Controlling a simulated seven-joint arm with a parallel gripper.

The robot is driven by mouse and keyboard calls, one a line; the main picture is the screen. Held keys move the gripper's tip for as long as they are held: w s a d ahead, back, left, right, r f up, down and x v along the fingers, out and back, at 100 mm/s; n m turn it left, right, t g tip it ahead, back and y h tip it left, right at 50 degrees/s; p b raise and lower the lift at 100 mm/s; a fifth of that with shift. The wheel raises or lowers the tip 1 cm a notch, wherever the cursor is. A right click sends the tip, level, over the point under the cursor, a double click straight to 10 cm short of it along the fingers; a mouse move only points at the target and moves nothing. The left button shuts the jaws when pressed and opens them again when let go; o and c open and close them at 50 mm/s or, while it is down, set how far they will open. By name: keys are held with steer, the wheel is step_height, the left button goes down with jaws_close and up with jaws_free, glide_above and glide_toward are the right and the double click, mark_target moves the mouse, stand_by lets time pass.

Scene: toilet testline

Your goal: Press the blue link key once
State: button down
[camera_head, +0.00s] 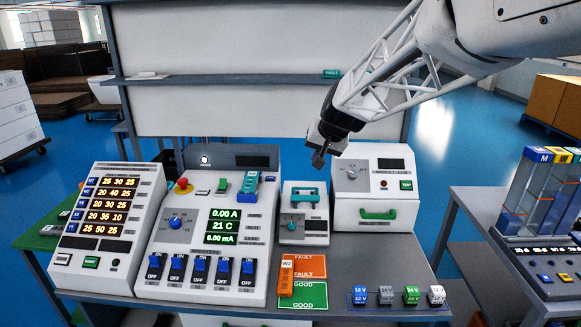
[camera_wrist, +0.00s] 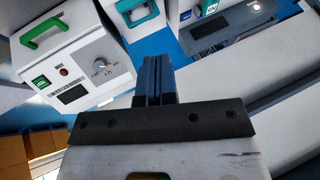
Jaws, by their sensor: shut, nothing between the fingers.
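My gripper (camera_head: 318,160) hangs above and behind the bench instruments, near the top left of the right-hand white box; it is shut and empty. In the wrist view its closed dark fingers (camera_wrist: 154,78) point away from the camera, apart from any key. Several blue parts show, and I cannot read which one is the link key. A small blue block (camera_head: 360,294) lies at the bench front beside grey, green and white ones. Small blue keys (camera_head: 545,278) sit on the right-hand unit. More blue keys (camera_head: 91,181) line the left display panel.
The white box (camera_head: 375,195) with a green handle stands below my gripper, and shows in the wrist view (camera_wrist: 75,60). The middle console (camera_head: 205,240) has blue switches and a red button (camera_head: 183,185). Orange and green cards (camera_head: 303,295) lie in front. A grey shelf (camera_head: 240,78) stands behind.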

steer(key=w+a+f+t, duration=0.1)
steer(key=w+a, duration=0.2)
steer(key=w, duration=0.3)
steer(key=w+a+f, duration=0.2)
steer(key=w+a, duration=0.1)
steer(key=w, duration=0.3)
steer(key=m+t+y, duration=0.1)
steer(key=y, duration=0.1)
glide_above(272, 178)
step_height(272, 178, down, 7)
steer(key=shift+w+r, duration=0.2)
steer(key=shift+w, duration=0.05)
steer(key=shift+f, duration=0.15)
steer(key=shift+f, duration=4.3)
steer(key=shift+f, duration=0.8)
steer(key=shift+r, duration=0.8)
